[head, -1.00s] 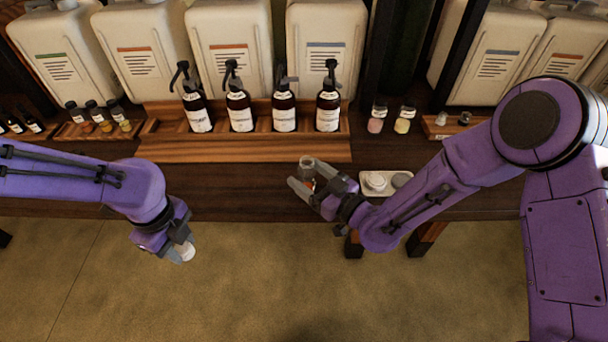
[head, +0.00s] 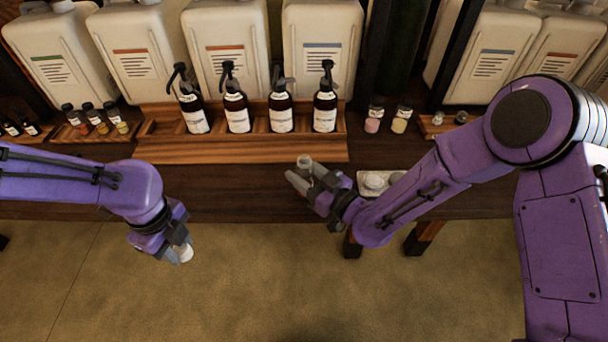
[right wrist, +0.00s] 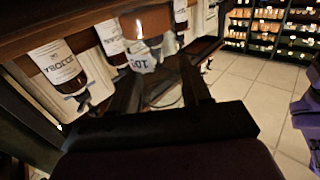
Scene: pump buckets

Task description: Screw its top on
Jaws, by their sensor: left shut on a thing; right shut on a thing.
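My left gripper (head: 180,249) is shut on a small white piece (head: 185,253), which looks like a top. It hangs low in front of the table's front edge, over the floor. My right gripper (head: 303,178) is shut on a small clear jar (head: 304,162) above the front part of the table. The jar's upper rim shows between the fingers, and no top can be made out on it. The right wrist view shows the gripper's dark fingers (right wrist: 160,85), with glass between them. The two grippers are well apart.
Several dark pump bottles (head: 237,118) stand in a wooden rack (head: 240,151) behind the jar. A white tray (head: 363,190) with a white and a grey round piece lies beside my right arm. Small jars (head: 372,120) stand further back. The table (head: 220,185) left of the jar is clear.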

